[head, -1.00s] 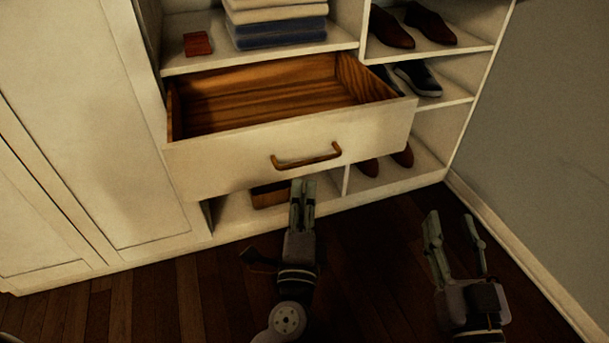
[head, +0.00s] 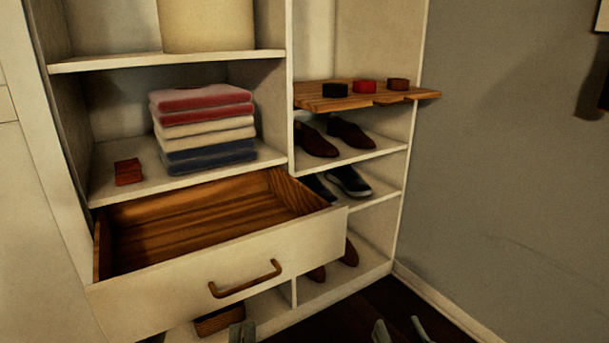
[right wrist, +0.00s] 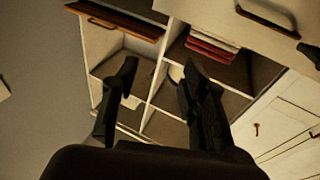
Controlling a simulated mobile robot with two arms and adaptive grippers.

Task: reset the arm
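My left gripper (head: 242,333) shows only its fingertips at the bottom edge of the head view. They are close together with nothing visible between them, below the open drawer's handle (head: 245,280) and apart from it. My right gripper (head: 401,330) also shows only its fingertips at the bottom edge, further right, spread apart. In the right wrist view my right gripper (right wrist: 160,65) has its two dark fingers wide apart with nothing held between them. The rest of both arms is out of the head view.
The empty wooden drawer (head: 215,265) sticks out of the white wardrobe. Folded towels (head: 205,130) and a small red item (head: 128,172) lie above it. A wooden pull-out shelf (head: 320,98) juts out at right above shoes (head: 350,140). A grey wall (head: 500,180) stands at right.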

